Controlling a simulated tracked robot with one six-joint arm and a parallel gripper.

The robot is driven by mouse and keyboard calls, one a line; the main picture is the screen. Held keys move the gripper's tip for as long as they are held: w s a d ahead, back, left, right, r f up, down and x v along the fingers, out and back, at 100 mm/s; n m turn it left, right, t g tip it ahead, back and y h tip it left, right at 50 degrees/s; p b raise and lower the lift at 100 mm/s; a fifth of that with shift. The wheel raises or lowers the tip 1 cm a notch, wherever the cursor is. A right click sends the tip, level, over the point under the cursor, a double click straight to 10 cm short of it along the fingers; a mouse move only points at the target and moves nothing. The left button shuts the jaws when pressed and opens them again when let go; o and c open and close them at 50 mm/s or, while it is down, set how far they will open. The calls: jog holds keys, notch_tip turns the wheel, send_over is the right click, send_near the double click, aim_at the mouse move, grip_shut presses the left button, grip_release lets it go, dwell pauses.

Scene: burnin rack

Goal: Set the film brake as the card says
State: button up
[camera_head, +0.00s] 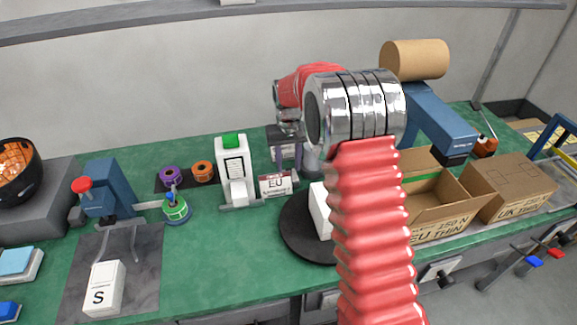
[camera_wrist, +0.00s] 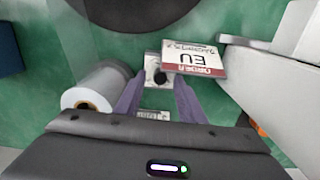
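The order card (camera_head: 276,183) stands on the bench in the head view, right of a white device with a green top. In the wrist view the card (camera_wrist: 194,58) appears upside down; it reads "ORDER" and "EU", with a lower line too small to read. My gripper (camera_wrist: 158,84) points down with its two fingers apart and nothing between them. Beyond the fingertips is a small pale plate with a black knob (camera_wrist: 158,76). I cannot tell whether the fingers touch it. A white film roll (camera_wrist: 92,92) lies left of the fingers. In the head view my gripper (camera_head: 286,158) is behind the card.
A black turntable (camera_head: 296,238) carries a white box (camera_head: 320,209), partly hidden by my arm. A white device (camera_head: 233,160) stands left of the card. The bench front-centre is clear.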

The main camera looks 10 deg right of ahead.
jog(key=shift+f, duration=0.55)
jog(key=shift+c, duration=0.6)
grip_shut()
